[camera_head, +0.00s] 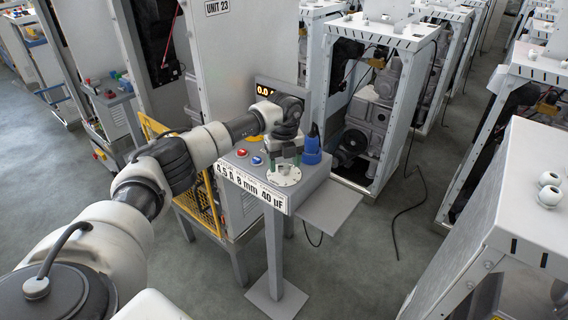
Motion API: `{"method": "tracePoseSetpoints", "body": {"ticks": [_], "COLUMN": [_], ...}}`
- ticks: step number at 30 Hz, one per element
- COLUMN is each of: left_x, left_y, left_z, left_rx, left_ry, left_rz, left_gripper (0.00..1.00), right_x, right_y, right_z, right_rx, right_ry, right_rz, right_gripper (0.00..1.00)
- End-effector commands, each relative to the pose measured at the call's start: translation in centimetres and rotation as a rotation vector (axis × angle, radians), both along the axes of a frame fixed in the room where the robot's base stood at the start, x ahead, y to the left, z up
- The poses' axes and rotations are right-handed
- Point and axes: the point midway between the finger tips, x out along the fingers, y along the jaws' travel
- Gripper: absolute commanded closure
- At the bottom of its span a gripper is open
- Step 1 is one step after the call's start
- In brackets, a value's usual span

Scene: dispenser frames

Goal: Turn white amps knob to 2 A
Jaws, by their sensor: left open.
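A grey control box (318,178) stands on a post. Its front label (250,190) reads "4.5 A 8 mm 40 µF". A round white dial (284,178) lies on its top near the front edge. My left gripper (284,161) points down over this dial, its fingers apart. The gripper hides the dial's far part, and I cannot tell whether the fingers touch the white knob or what its pointer shows. My right gripper is out of view.
A red button (257,161) and a blue one (241,153) sit left of the dial. A blue knob-like part (312,147) stands close on the right. A display (265,89) behind is partly hidden by my arm. A grey shelf (330,205) juts out at the right.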

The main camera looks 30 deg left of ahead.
Motion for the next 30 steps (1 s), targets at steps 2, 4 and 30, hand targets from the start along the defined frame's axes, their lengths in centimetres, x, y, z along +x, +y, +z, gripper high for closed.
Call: {"method": "tracePoseSetpoints", "body": {"ticks": [2,4,30], "left_x": [0.1,0.1,0.0], "left_y": [0.0,0.0,0.0], "left_z": [1.1,2.4,10.2], "left_rx": [0.000,0.001,-0.001], "left_ry": [-0.005,-0.006,-0.001], "left_rz": [0.000,-0.001,0.001], "left_gripper": [0.37,0.37,0.37], "right_x": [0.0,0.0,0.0], "right_y": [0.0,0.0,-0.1], "right_z": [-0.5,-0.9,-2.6], "right_rx": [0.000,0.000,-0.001], "right_ry": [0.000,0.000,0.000], "right_rz": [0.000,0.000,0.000], "right_gripper": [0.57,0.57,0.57]}}
